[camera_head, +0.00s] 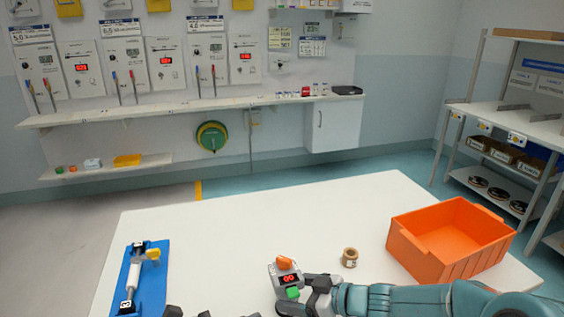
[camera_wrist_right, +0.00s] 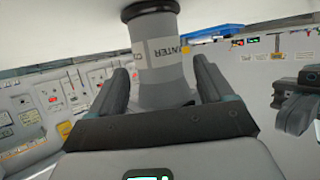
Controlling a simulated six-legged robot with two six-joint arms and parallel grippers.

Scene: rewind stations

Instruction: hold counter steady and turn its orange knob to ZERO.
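The counter (camera_head: 275,270) is a small grey device on the white table, with an orange knob (camera_head: 284,262) on top, a lit red display and a green part (camera_head: 292,293) at its lower front. My right gripper (camera_head: 308,290) is close beside it. In the right wrist view, the grey counter body (camera_wrist_right: 162,72) with printed lettering stands between the two fingers of my right gripper (camera_wrist_right: 163,75). A gap shows at the right finger, so it looks open around the body. My left gripper (camera_head: 190,313) shows only partly at the bottom edge, apart from the counter.
A brown roll (camera_head: 350,257) stands right of the counter. An orange crate (camera_head: 440,262) sits at the table's right. A blue board (camera_head: 152,285) with a white and black device lies at the left. The table (camera_head: 250,225) is bare behind the counter.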

